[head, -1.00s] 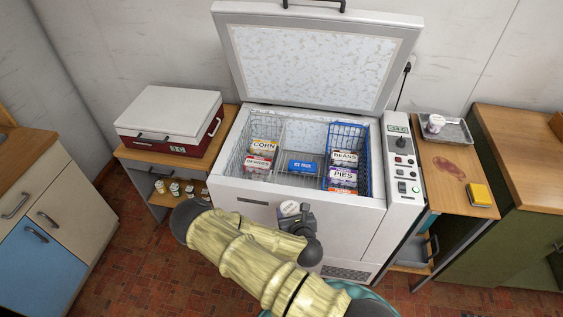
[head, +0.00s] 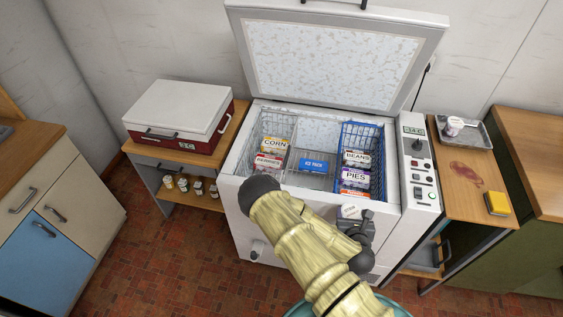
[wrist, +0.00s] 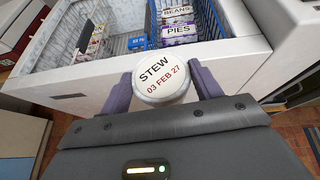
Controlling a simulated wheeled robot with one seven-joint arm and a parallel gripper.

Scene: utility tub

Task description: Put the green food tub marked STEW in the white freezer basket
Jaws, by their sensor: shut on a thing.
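My gripper (wrist: 160,92) is shut on the STEW tub (wrist: 160,78), with one finger on each side. Its round white lid reads STEW and 03 FEB 27; I cannot see its green sides. In the head view the tub's lid (head: 349,211) shows small beside my gripper (head: 357,222), in front of the freezer's front wall. The white freezer basket (head: 284,125) is the wire basket at the left inside the open freezer. It holds boxes marked CORN (head: 275,145) and BERRIES (head: 268,161).
A blue wire basket (head: 362,127) at the freezer's right holds BEANS and PIES boxes. A blue ice pack (head: 313,165) lies between the baskets. The freezer lid (head: 335,60) stands open. A red-and-white cooler (head: 180,112) is at left; a tray (head: 468,135) and yellow sponge (head: 497,202) are at right.

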